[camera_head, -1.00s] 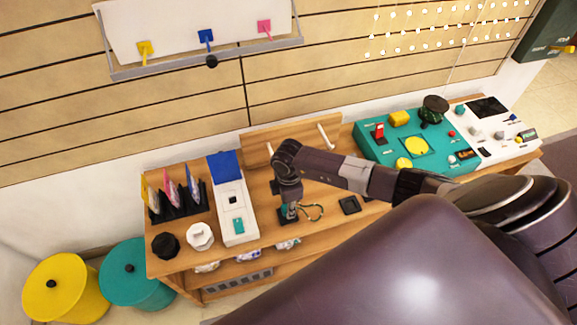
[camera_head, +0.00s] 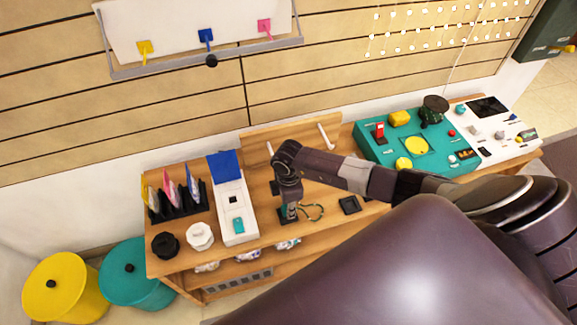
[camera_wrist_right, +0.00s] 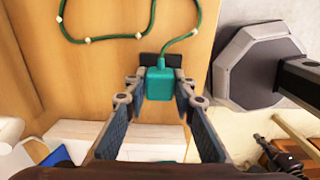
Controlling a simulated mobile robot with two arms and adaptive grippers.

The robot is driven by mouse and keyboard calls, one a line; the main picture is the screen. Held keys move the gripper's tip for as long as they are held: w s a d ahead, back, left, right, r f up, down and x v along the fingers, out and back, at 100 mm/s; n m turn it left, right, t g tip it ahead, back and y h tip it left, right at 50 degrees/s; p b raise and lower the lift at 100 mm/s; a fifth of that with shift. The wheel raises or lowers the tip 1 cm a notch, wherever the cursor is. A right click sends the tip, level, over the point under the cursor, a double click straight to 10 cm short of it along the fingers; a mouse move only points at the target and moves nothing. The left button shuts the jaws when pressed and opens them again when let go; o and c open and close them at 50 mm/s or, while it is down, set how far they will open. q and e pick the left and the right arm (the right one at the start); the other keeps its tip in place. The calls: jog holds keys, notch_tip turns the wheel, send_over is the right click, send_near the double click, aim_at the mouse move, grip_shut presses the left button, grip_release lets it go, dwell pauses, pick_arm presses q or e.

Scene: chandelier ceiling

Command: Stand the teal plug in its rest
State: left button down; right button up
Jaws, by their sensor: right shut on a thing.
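My right gripper (camera_wrist_right: 160,105) is shut on the teal plug (camera_wrist_right: 160,83), which sits between its fingertips in the right wrist view with a green cord (camera_wrist_right: 190,37) running from it. In the head view my right gripper (camera_head: 288,212) is low over the wooden bench near its front edge, and the cord (camera_head: 312,211) loops beside it. A black piece (camera_wrist_right: 174,60) shows partly behind the plug; I cannot tell whether they touch. A black square holder (camera_head: 349,205) lies on the bench to the right of the gripper. My left gripper is not in view.
A white device with a blue panel (camera_head: 225,167) stands left of the gripper. Black and white knobs (camera_head: 200,236) sit by the front edge. A teal console (camera_head: 385,150) stands at the right. My right arm crosses over the bench.

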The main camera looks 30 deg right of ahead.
jog(key=shift+f+b, duration=0.45)
jog(key=shift+f, duration=0.15)
dwell(0.4)
jog(key=o, duration=1.1)
jog(key=shift+c, duration=0.3)
jog(key=shift+c, duration=1.1)
